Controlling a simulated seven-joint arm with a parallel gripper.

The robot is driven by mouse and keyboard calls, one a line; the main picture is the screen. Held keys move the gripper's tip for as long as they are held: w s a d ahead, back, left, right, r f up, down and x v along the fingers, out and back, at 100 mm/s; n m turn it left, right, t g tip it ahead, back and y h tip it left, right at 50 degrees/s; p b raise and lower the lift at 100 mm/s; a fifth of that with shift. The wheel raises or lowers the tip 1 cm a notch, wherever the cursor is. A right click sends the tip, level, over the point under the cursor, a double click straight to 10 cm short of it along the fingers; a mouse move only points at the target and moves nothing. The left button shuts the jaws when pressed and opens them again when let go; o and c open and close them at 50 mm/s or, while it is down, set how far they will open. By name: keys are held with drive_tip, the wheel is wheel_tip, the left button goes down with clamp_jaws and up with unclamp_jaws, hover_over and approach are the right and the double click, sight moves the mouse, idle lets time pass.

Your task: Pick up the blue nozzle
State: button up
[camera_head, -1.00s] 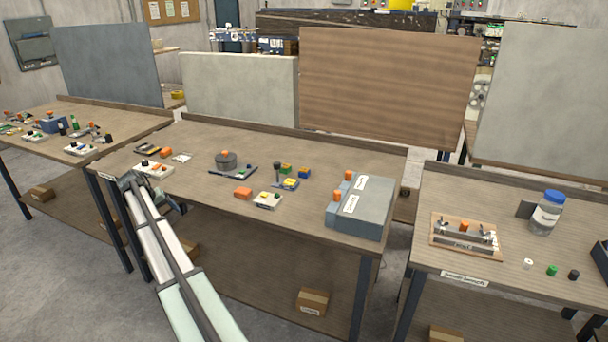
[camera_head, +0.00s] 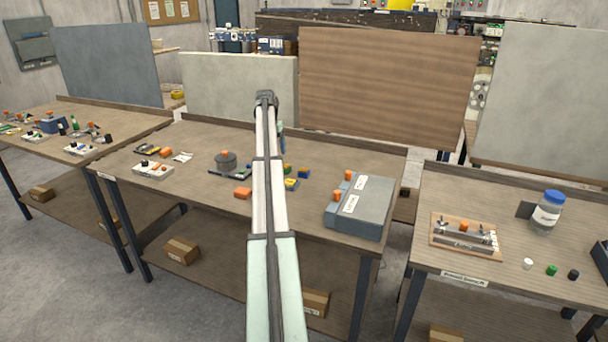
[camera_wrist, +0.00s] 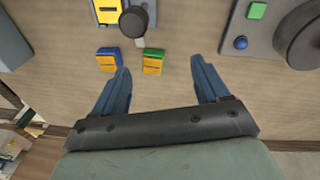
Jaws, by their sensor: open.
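A small blue block with an orange-yellow face, which I take for the blue nozzle (camera_wrist: 109,60), stands on the table in the wrist view. It also shows in the head view (camera_head: 304,172), just right of my arm. A green block with a similar face (camera_wrist: 153,62) stands beside it, a short gap apart. My gripper (camera_wrist: 161,66) is open, its two blue fingers spread and empty. The green block lies near the space between the fingertips; the blue nozzle is just outside the left fingertip. In the head view my arm hides most of the gripper.
A black knob (camera_wrist: 134,22) stands by a yellow piece (camera_wrist: 107,10). A grey plate (camera_wrist: 265,35) holds a blue button, a green square and a dark cylinder. A grey box (camera_head: 370,210) is on the right of the table.

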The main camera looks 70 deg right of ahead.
drive_tip(key=s+d+r+m+y, duration=0.1)
drive_tip(key=s+d+r+m, duration=0.15)
drive_tip(key=s+d, duration=0.55)
hover_over(304, 169)
drive_tip(key=shift+n+t, duration=0.25)
drive_tip(key=shift+t, duration=0.15)
wheel_tip(304, 169, down, 8)
drive_tip(key=shift+w+d+f, duration=0.1)
drive_tip(key=shift+f, duration=2.6)
drive_tip(key=shift+c, duration=0.4)
drive_tip(key=c, duration=1.1)
drive_tip(key=shift+r, duration=0.15)
drive_tip(key=shift+c, duration=0.2)
